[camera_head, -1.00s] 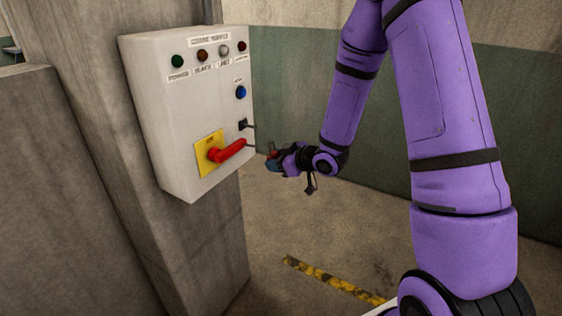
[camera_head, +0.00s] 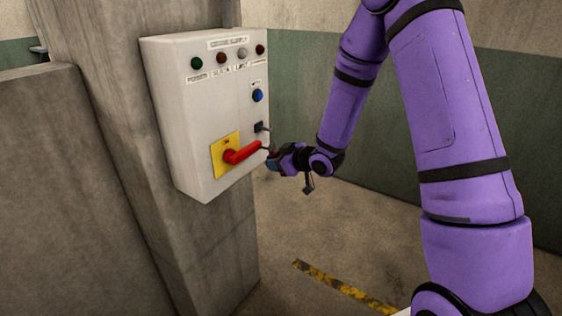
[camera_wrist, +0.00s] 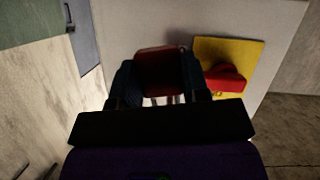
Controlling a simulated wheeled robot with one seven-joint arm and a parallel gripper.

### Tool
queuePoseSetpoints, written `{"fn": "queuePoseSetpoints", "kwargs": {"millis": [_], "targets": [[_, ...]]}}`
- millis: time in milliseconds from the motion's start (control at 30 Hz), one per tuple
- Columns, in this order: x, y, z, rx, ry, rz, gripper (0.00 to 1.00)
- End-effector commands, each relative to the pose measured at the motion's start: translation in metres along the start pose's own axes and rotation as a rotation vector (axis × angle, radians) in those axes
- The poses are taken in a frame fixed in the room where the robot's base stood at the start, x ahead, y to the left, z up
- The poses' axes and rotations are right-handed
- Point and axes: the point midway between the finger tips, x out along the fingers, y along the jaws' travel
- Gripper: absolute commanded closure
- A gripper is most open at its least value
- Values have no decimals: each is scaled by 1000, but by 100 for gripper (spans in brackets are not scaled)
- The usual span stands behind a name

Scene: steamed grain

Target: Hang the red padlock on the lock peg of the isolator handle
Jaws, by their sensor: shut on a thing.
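The red isolator handle (camera_head: 242,153) sits on a yellow plate (camera_head: 219,157) on the front of the white control box. It points to the right and slightly up. The handle also shows in the wrist view (camera_wrist: 226,78), right of my gripper. My gripper (camera_head: 272,161) is at the right end of the handle in the head view. In the wrist view its two dark fingers are shut on the red padlock (camera_wrist: 160,64), whose body lies between them. The padlock's shackle and the lock peg are hard to make out, so I cannot tell whether they touch.
The white box (camera_head: 190,110) is on a concrete pillar (camera_head: 110,120). Above the handle are a black switch (camera_head: 259,127) with a small projecting part, a blue button (camera_head: 257,96) and several lamps. A low concrete wall (camera_head: 50,190) stands at left.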

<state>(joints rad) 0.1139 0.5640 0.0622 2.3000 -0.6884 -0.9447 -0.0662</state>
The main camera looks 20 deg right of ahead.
Motion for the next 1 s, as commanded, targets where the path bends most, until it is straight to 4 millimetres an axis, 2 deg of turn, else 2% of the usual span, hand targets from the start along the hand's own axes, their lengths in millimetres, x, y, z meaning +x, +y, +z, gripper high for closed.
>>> {"fn": "queuePoseSetpoints", "kwargs": {"millis": [500, 1000], "targets": [[24, -2, -1, 0, -1, 0, 83], [28, -2, 1, 1, 0, 1, 83]]}}
